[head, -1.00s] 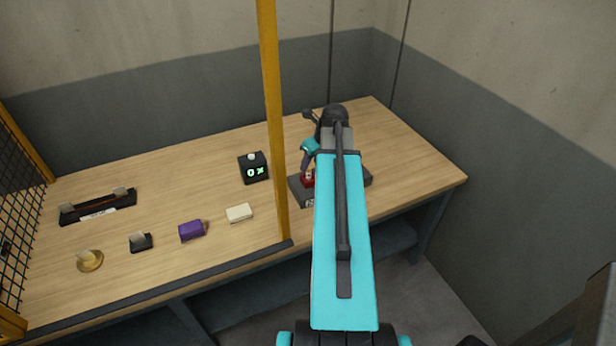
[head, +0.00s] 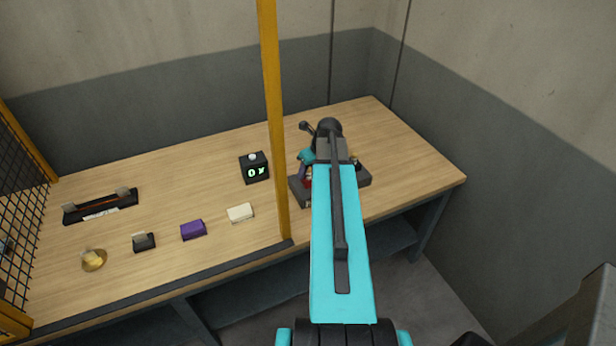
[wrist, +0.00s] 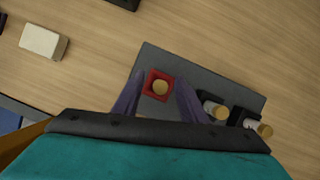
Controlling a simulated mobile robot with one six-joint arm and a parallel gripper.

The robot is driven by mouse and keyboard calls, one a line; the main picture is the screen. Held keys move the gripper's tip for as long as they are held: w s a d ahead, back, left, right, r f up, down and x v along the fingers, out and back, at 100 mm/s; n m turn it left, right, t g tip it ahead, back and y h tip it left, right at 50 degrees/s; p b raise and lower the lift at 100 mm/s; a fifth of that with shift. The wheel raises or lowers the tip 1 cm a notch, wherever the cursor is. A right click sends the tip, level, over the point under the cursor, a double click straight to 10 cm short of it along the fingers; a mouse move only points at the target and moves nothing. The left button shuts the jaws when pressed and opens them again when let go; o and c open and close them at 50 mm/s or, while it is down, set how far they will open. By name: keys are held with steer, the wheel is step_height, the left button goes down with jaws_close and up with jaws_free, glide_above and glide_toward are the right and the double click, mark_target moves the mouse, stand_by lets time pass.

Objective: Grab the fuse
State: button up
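A fuse with a round gold cap (wrist: 160,87) stands in a red square holder (wrist: 153,78) on a dark grey block (wrist: 180,62). The cap faces the wrist camera, so the fuse's body is hidden. Two more fuses, white with gold caps (wrist: 214,110) (wrist: 264,130), sit in black holders to its right. My gripper (wrist: 160,78) is open, with one purple finger on each side of the red holder. I cannot tell whether the fingers touch anything. In the head view the block (head: 301,195) is partly hidden by my arm.
A yellow post (head: 274,120) stands just left of the block. On the wooden table (head: 400,160) are a black display box (head: 254,173), a cream block (head: 240,213), a purple block (head: 193,230) and a black holder strip (head: 100,207). The table right of the block is clear.

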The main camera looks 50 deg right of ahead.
stand_by(0.3)
jaws_close()
steer(key=shift+r, duration=0.25)
steer(key=shift+r+b, duration=0.7)
steer(key=shift+r, duration=0.75)
steer(key=s+a+b, duration=0.3)
steer(key=s+a, duration=0.1)
steer(key=s, duration=0.2)
steer(key=shift+s+a+r, duration=0.25)
steer(key=shift+a+r, duration=0.05)
steer(key=shift+a, duration=0.1)
steer(key=shift+b, duration=0.9)
steer(key=b, duration=0.4)
steer(key=shift+s+a, duration=0.15)
steer(key=shift+s, duration=0.05)
